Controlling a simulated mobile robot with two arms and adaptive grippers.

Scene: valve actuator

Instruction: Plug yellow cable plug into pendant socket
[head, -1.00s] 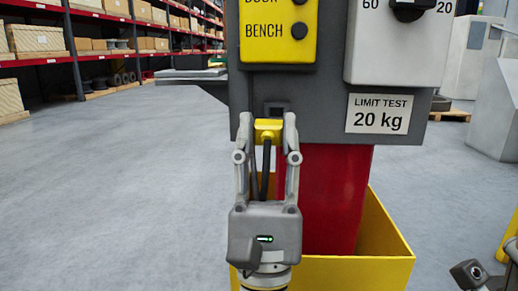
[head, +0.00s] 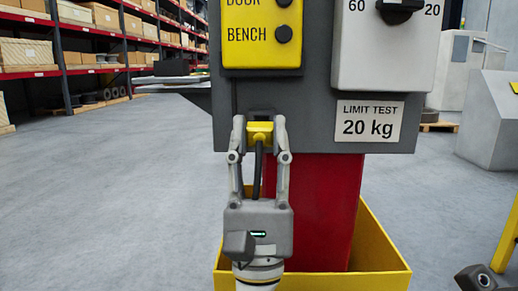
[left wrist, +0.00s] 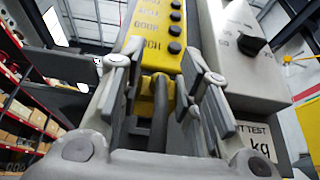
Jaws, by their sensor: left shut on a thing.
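In the head view my left gripper (head: 259,128) points up, shut on the yellow cable plug (head: 260,135). A black cable (head: 258,168) hangs down from the plug between the fingers. The pendant socket (head: 263,114), a small grey frame on the dark panel, shows just above the plug, partly hidden by it. I cannot tell whether plug and socket touch. In the left wrist view the plug (left wrist: 146,103) shows between the two fingers. The yellow pendant (head: 262,35) with its black buttons is above the socket. Only a grey piece, perhaps of my right arm, shows at the lower right.
The dark grey panel (head: 315,128) also carries a grey dial box (head: 387,50) and a "LIMIT TEST 20 kg" label (head: 368,121). A red post (head: 320,205) stands in a yellow guard (head: 383,258) below. The floor to the left is open, with shelves behind.

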